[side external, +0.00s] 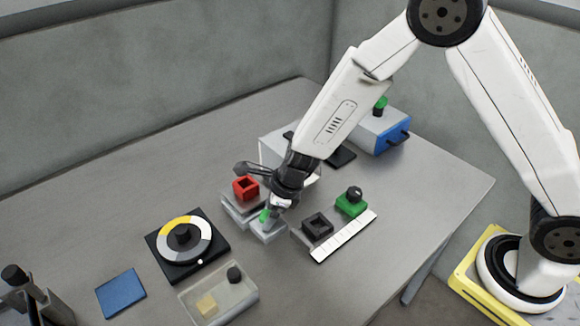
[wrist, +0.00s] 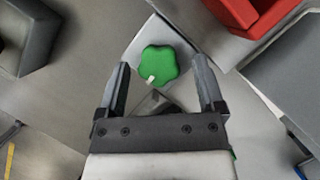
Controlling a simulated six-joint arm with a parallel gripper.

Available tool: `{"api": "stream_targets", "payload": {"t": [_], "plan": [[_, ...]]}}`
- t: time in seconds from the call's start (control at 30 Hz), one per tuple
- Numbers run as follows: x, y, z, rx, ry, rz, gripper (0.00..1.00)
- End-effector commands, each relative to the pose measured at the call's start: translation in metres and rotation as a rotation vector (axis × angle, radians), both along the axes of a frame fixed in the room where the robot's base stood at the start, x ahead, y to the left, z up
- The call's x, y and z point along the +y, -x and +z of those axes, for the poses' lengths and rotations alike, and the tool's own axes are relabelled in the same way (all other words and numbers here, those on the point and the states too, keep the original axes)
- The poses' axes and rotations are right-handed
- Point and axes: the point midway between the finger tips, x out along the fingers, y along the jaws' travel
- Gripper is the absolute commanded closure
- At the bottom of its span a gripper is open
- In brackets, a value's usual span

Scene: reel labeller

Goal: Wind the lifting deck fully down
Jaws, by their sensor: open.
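A green star-shaped knob with a small white mark (wrist: 160,61) sits on a light grey housing (side external: 268,232). In the side view the green knob (side external: 264,215) is partly hidden by my gripper. My gripper (side external: 271,212) points down over it, open. In the wrist view its two fingers (wrist: 161,68) stand either side of the knob, with a visible gap on each side. Next to the housing is a grey stepped platform, seemingly the lifting deck (side external: 232,207), carrying a red square block with a hollow top (side external: 245,187). The deck's exact height is hard to tell.
A black square holder (side external: 317,225), a green block with a black knob (side external: 352,203) and a white strip (side external: 345,236) stand to the right. A dial (side external: 184,240), a clear tray (side external: 222,303) and a blue pad (side external: 121,293) lie left and front. A blue-grey box (side external: 385,135) stands behind.

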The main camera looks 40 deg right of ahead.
Motion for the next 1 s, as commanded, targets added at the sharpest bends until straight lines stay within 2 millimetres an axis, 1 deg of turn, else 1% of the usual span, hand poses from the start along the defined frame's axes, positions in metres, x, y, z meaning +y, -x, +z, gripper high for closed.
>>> {"api": "stream_targets", "payload": {"t": [0.1, 0.3, 0.7, 1.0], "plan": [[0.0, 0.0, 0.0, -0.003, 0.001, -0.085, 0.08], [0.001, 0.001, 0.0, -0.001, 0.001, -0.185, 0.08], [0.002, 0.002, 0.0, 0.0, 0.001, -0.294, 0.08], [-0.002, 0.009, 0.02, 0.001, -0.002, -0.296, 0.08]]}}
